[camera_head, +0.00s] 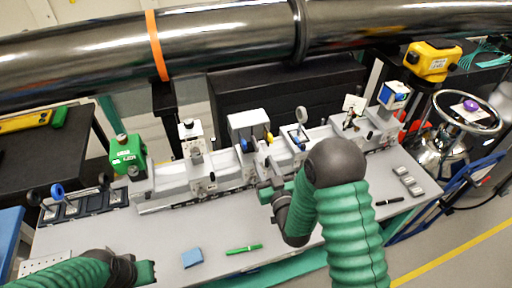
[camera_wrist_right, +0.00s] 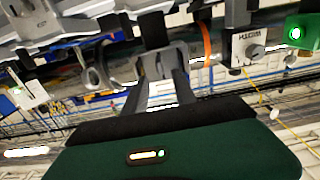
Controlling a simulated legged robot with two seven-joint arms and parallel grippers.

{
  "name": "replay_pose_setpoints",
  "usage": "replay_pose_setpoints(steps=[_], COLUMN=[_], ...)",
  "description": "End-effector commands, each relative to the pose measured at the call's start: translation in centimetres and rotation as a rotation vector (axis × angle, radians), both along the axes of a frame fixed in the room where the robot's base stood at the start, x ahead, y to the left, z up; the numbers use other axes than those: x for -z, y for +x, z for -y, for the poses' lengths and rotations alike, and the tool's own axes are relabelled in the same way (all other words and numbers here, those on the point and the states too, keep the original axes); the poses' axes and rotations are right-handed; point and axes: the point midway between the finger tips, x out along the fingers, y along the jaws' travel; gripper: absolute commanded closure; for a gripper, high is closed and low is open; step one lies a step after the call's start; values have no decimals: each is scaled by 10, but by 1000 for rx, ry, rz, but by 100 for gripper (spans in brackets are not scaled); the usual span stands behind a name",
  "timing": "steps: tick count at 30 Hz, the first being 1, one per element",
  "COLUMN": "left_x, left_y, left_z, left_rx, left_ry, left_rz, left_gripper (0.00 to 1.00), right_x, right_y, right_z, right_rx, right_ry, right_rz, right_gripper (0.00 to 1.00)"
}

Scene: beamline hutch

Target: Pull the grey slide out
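My right gripper (camera_head: 268,176) reaches in over the bench from the front, its tip close to the front of the rail, below the light grey box (camera_head: 243,126) with a yellow and a blue knob. In the right wrist view its two grey fingers (camera_wrist_right: 163,82) stand apart, with a grey piece and a dark block just beyond their tips. I cannot tell whether they touch it. I cannot single out the grey slide for sure; my right arm hides part of the rail. My left gripper (camera_head: 146,272) is low at the front left, its fingers not clear.
A green box (camera_head: 127,156) stands at the rail's left end and a blue-faced unit (camera_head: 392,95) at its right end. A blue block (camera_head: 192,257) and a green pen (camera_head: 243,250) lie on the front bench top. A large dark pipe (camera_head: 220,40) crosses above.

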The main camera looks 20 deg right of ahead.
Motion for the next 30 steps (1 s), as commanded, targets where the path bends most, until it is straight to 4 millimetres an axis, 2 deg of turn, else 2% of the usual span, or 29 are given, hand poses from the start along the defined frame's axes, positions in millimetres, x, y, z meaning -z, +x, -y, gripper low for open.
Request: replay_pose_setpoints(steps=[1, 6, 12, 20, 28, 30], left_x=[-7, -16, -20, -19, -19, -19], left_y=[0, 0, 0, -1, 0, 0], left_z=[0, 0, 0, 0, 0, 0], left_rx=[0, 0, 0, 0, 0, 0], left_ry=[0, 0, 0, 0, 0, 0], left_rz=[-1, -1, -2, -2, -1, -1], left_gripper=[100, 100, 100, 100, 100, 100], right_x=[-4, -3, -1, 0, 0, 0], right_y=[13, 53, 77, 79, 80, 79], right_z=[-1, -2, -3, -3, -3, -3], right_rx=[-1, -1, -1, -1, 0, 0], right_ry=[0, 0, 0, 0, 0, 0], right_rz=[1, 1, 1, -1, -1, -1], right_gripper=[67, 67, 67, 67, 100, 100])
